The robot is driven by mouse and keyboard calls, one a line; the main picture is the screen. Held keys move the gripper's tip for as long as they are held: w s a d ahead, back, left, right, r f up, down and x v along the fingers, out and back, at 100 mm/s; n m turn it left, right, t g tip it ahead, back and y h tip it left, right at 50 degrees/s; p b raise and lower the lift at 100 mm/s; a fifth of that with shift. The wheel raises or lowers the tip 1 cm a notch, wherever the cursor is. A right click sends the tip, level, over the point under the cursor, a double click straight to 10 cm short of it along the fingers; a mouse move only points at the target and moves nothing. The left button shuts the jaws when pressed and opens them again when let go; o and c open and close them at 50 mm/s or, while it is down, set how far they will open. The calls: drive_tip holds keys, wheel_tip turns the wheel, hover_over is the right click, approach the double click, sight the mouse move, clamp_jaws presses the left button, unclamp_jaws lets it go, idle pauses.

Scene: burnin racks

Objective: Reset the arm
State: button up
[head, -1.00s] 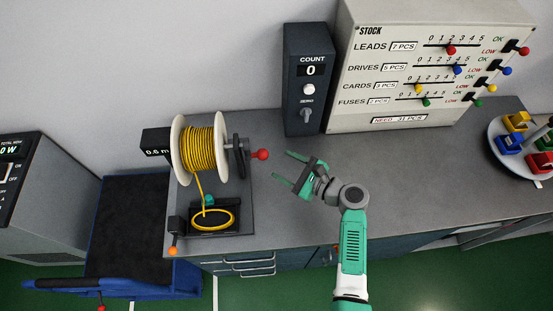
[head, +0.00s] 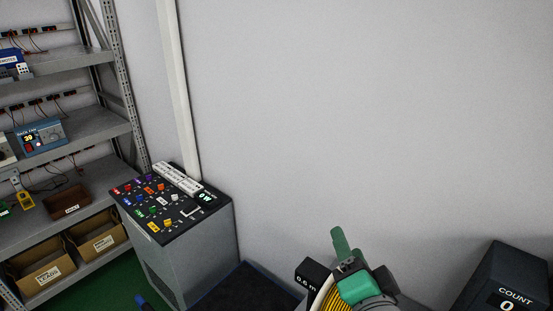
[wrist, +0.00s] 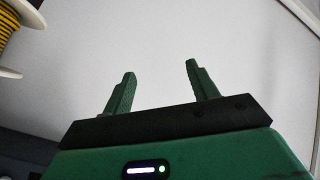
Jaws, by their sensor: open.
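My gripper (wrist: 160,85) is open in the wrist view, with its two green fingers apart and nothing between them. In the head view my gripper (head: 341,246) shows at the bottom, right of centre, in front of part of the spool. The yellow cable spool (head: 321,297) is mostly cut off and hidden there. Part of the spool's yellow winding and pale flange (wrist: 10,35) also shows at the upper left of the wrist view. I cannot tell the exact gap between gripper and spool.
A control console (head: 186,262) with coloured switches stands at left centre. Left of it is a metal shelf rack (head: 115,60) with cardboard boxes (head: 98,242) and small devices. The dark COUNT box (head: 505,270) is at the lower right. The wall above is bare.

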drive_tip(key=s+a+r+n+t, duration=0.25)
drive_tip(key=s+a+r, duration=0.2)
drive_tip(key=r, duration=0.35)
drive_tip(key=s+a+r+n+t, duration=0.2)
drive_tip(key=s+a+r+n, duration=0.2)
drive_tip(key=a+r, duration=0.3)
drive_tip(key=s+a+r+n+t, duration=0.2)
drive_tip(key=s+a+r+n, duration=0.25)
drive_tip(key=r, duration=0.45)
wheel_tip(320, 180, up, 14)
drive_tip(key=s+p, duration=0.1)
drive_tip(key=p, duration=1.2)
drive_tip(key=shift+s+a+r+t, duration=0.2)
drive_tip(key=shift+s+a+t, duration=0.1)
drive_tip(key=shift+s+t, duration=0.05)
